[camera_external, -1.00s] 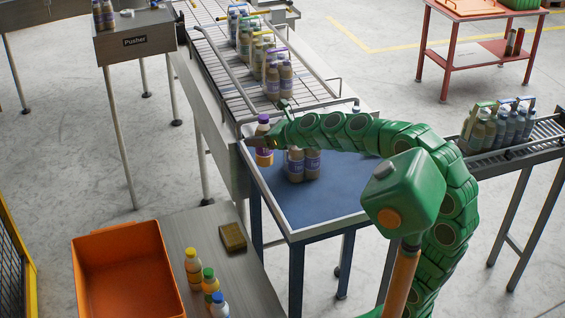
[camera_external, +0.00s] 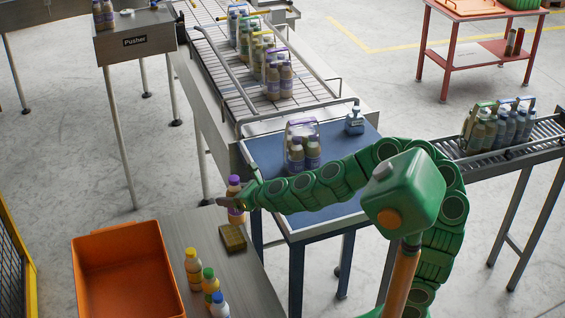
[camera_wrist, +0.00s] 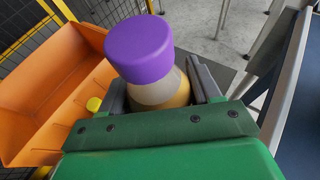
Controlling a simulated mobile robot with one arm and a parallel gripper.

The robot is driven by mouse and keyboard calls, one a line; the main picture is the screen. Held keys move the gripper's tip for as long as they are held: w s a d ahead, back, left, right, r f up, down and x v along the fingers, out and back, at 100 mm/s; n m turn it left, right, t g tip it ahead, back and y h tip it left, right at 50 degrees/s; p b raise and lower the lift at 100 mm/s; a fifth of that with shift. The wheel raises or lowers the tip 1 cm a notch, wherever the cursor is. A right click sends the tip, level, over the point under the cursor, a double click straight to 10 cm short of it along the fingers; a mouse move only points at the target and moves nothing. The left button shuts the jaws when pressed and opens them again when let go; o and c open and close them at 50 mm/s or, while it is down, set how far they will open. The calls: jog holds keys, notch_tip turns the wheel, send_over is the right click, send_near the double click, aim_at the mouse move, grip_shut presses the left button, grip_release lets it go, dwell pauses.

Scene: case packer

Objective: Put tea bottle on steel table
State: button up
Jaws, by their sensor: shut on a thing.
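My gripper (camera_external: 233,202) is shut on a tea bottle with a purple cap (camera_external: 234,183). In the wrist view the bottle (camera_wrist: 145,55) stands between the two jaws, its purple cap toward the camera and an amber body below. The steel table (camera_external: 190,235) is the grey-topped one at the lower left. The bottle is upright at the table's far right end, by the brown block. Whether its base touches the tabletop I cannot tell.
The steel table holds a brown block (camera_external: 232,238) and bottles with yellow (camera_external: 193,267), green (camera_external: 209,285) and blue (camera_external: 219,305) caps. An orange bin (camera_external: 127,270) stands left. The blue-topped table (camera_external: 310,218) holds a bottle pack (camera_external: 303,155) and a small bottle (camera_external: 355,122).

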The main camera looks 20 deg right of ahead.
jog(key=s+a+f, duration=0.4)
jog(key=s+f, duration=0.2)
jog(key=shift+w+a+f, duration=1.65)
jog(key=shift+f, duration=0.5)
jog(key=shift+w+a+f, duration=1.6)
jog(key=shift+w+f, duration=0.1)
jog(key=shift+f, duration=0.45)
jog(key=shift+w+a+f, duration=1.65)
jog(key=shift+f, duration=0.5)
jog(key=shift+f, duration=0.1)
jog(key=o, duration=1)
